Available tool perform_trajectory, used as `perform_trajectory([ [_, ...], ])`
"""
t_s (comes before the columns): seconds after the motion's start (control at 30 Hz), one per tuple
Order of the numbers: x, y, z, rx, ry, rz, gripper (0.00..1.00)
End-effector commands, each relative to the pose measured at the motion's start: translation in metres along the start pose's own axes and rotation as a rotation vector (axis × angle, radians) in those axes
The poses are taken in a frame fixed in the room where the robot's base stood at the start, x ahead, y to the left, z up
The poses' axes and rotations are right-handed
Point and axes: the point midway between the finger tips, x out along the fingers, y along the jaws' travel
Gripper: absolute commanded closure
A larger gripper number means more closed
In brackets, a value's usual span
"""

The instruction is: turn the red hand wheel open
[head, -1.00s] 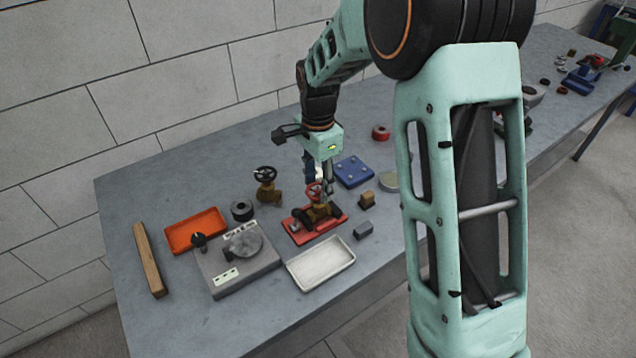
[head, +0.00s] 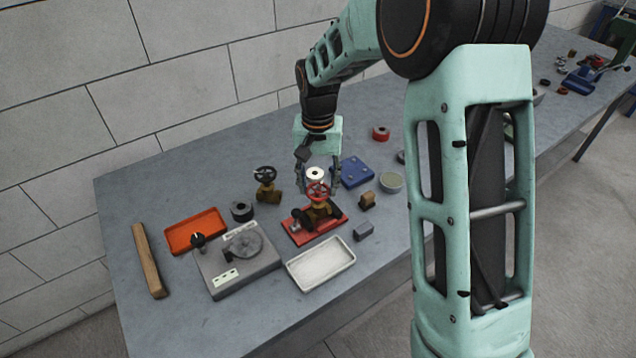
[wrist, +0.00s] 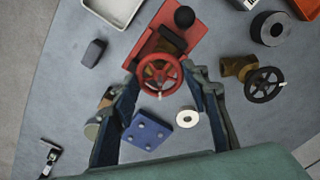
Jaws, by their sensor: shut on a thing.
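The red hand wheel (head: 317,191) sits on top of a brass valve (head: 322,210) that is fixed to a red base plate (head: 299,235). My gripper (head: 318,188) points down at the wheel from behind, with a finger on each side of it. In the wrist view the wheel (wrist: 160,74) lies between the two fingertips (wrist: 160,78), and my gripper is shut on its rim. The wheel's spokes show clearly. The fingers hide small parts of the rim's sides.
A second valve with a black wheel (head: 265,174) stands to the left. A blue block (head: 355,171) lies behind right, a white roll (wrist: 187,119) close by. A white tray (head: 321,264) and grey scale-like box (head: 217,277) are in front. Bare table lies at the front right.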

Motion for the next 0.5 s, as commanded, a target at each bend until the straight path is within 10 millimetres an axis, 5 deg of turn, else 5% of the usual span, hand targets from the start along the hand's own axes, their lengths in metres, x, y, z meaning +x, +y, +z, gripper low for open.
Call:
perform_trajectory([
  [0.5, -0.0008, 0.0000, -0.0004, -0.487, 0.001, -0.001, 0.82],
])
